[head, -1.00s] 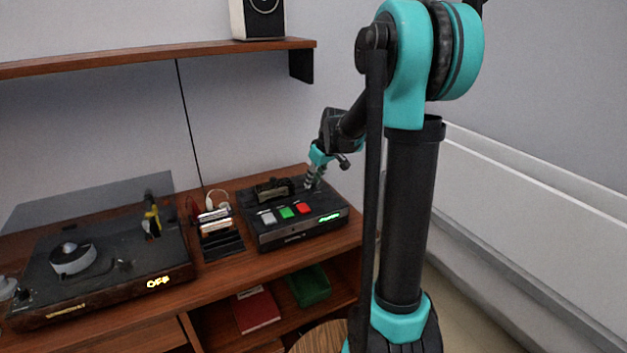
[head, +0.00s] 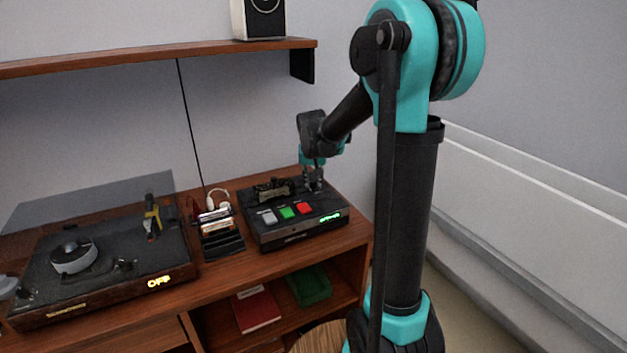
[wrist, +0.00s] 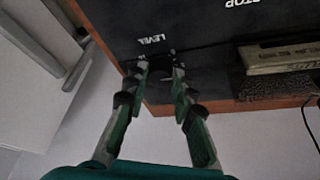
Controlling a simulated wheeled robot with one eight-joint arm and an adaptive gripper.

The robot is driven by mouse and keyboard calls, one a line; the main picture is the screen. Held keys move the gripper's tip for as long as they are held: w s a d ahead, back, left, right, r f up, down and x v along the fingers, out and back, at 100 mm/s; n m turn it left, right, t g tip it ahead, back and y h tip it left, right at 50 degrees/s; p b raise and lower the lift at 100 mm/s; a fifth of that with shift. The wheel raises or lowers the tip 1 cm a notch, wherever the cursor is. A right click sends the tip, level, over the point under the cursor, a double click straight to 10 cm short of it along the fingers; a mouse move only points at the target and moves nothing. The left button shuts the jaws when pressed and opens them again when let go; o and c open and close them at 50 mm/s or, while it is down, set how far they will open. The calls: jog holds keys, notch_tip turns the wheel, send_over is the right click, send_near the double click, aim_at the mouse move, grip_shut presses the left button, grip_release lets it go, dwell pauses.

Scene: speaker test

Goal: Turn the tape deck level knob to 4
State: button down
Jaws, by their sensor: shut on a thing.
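The tape deck (head: 296,238) is a dark box on the wooden cabinet, with grey, green and red buttons and a green lit display on its front right. My gripper (head: 314,184) reaches down to the deck's rear right part. In the wrist view my gripper (wrist: 160,70) has both fingertips beside the printed word LEVEL (wrist: 152,39), at the panel's edge. It is shut on the dark level knob (wrist: 159,88), which shows only partly between the fingers. The knob's pointer and its number marks cannot be read.
A turntable (head: 100,262) with a yellow OFF display stands at left. A cassette rack (head: 222,240) stands between it and the deck. A cassette (wrist: 280,60) shows near the deck's STOP lettering. A wall shelf (head: 150,56) with a speaker (head: 258,20) hangs above.

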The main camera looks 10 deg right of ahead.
jog(key=m+h, duration=0.1)
jog(key=m, duration=0.2)
jog(key=m+g+h, duration=0.1)
jog(key=m, duration=0.2)
jog(key=shift+w+a+m, duration=0.1)
jog(key=shift+a+m, duration=0.1)
jog(key=shift+m, duration=0.1)
jog(key=m+g, duration=0.1)
jog(key=m, duration=0.2)
jog(key=m+g+h, duration=0.1)
jog(key=m, duration=0.2)
jog(key=shift+w, duration=0.15)
jog(key=c, duration=1.3)
grip_release()
jog(key=shift+h, duration=0.3)
jog(key=shift+o, duration=0.2)
jog(key=v, duration=1.2)
jog(key=shift+w, duration=0.2)
